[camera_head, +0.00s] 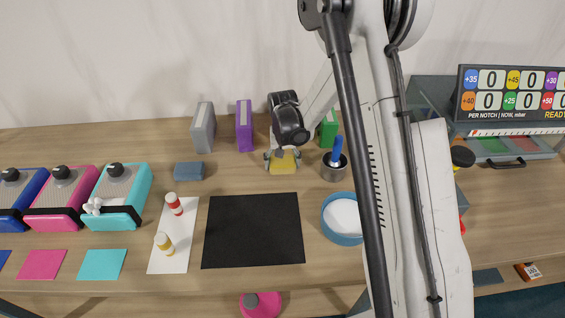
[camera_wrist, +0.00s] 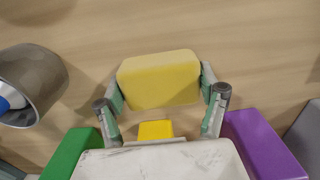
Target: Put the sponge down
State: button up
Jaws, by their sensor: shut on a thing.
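The sponge (camera_head: 283,163) is a yellow block in my gripper (camera_head: 282,157), behind the black mat (camera_head: 254,231) in the head view. In the wrist view the sponge (camera_wrist: 159,79) sits between the two fingers of my gripper (camera_wrist: 160,88), which are shut on its left and right ends. The wooden table shows beyond it. I cannot tell whether the sponge touches the table or is just above it.
A metal cup with a blue handle (camera_head: 334,168) stands right of the sponge. A blue-grey block (camera_head: 189,171) lies to the left. Grey (camera_head: 203,128), purple (camera_head: 244,126) and green (camera_head: 328,130) boxes stand behind. A blue bowl (camera_head: 344,239) is front right.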

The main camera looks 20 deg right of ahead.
aim_at(283, 161)
jog(key=shift+f, duration=0.2)
jog(key=o, duration=1)
notch_tip(283, 161, up, 13)
jog(key=b, duration=0.1)
jog(key=s+r+n+t, duration=0.1)
jog(key=s+r+t, duration=0.2)
jog(key=s+r, duration=0.95)
jog(key=s+t, duration=0.1)
jog(key=s, duration=0.4)
jog(key=s+r+n+t, duration=0.1)
jog(key=s, duration=0.5)
jog(key=s+r+t, duration=0.1)
jog(key=s+t, duration=0.1)
jog(key=s, duration=0.4)
jog(key=shift+r, duration=0.15)
